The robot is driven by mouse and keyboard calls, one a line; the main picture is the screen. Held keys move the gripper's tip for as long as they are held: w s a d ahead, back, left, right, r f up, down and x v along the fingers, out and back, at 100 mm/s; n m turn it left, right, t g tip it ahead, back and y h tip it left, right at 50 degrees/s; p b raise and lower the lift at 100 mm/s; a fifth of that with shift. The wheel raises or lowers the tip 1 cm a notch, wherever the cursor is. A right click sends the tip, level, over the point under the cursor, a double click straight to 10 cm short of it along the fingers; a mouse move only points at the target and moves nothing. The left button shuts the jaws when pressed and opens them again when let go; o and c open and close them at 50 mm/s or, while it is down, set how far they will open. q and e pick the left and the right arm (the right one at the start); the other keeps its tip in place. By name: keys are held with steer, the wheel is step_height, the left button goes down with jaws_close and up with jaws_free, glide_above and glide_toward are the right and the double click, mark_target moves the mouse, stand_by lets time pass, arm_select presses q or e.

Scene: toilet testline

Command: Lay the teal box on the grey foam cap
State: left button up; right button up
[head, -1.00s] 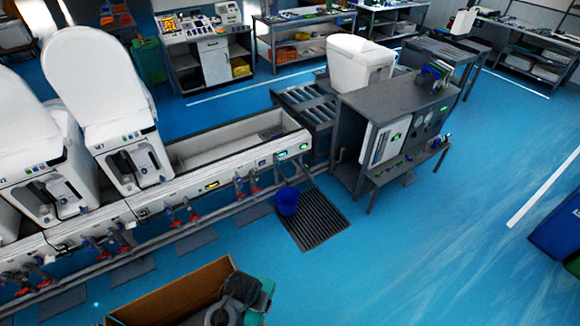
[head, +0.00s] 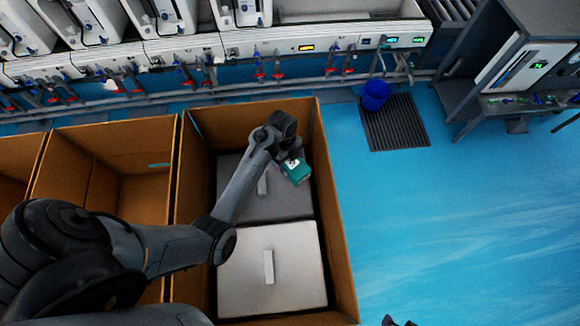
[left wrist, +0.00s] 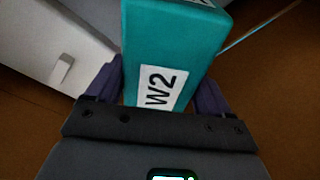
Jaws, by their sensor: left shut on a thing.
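My left gripper (head: 293,164) is shut on the teal box (head: 298,174). In the left wrist view, the teal box (left wrist: 165,45) sits between the purple fingers (left wrist: 163,88), its white "W2" label facing the camera. In the head view the grey foam cap (head: 285,207) lies in the far half of an open cardboard carton, partly hidden by my left arm. It has a pale raised strip. The teal box is over the cap's far right part, near the carton's right wall; its height above the cap is unclear. A small dark part, possibly my right gripper (head: 398,321), shows at the bottom edge.
A lighter, whitish cap (head: 240,270) with a raised strip lies in the near half of the same carton (head: 335,235). Other cartons (head: 110,130) stand to the left. A blue bucket (head: 376,93) stands on a dark grate (head: 405,130). The blue floor at right is clear.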

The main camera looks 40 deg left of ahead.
mark_target(290, 164)
arm_select(q)
steer(key=f+m+b, duration=0.1)
steer(key=f+m, duration=0.1)
steer(key=f+m+b, duration=0.1)
steer(key=f+m, duration=0.1)
steer(key=w+a+f+m+b, duration=0.1)
steer(key=f+m+b, duration=0.1)
steer(key=shift+w+g, duration=0.1)
steer(key=shift+g, duration=0.3)
steer(key=shift+m, duration=0.5)
step_height(290, 164, down, 6)
steer(key=shift+f+b, duration=0.2)
steer(key=shift+b, duration=0.85)
steer(key=shift+f+y+b, duration=0.3)
steer(key=shift+f+b, duration=0.3)
steer(key=shift+f, duration=1.2)
arm_select(e)
step_height(290, 164, down, 9)
steer(key=shift+s, duration=0.15)
arm_select(q)
steer(key=shift+f, duration=0.15)
arm_select(e)
steer(key=shift+f, duration=0.15)
arm_select(q)
steer(key=o, duration=1.3)
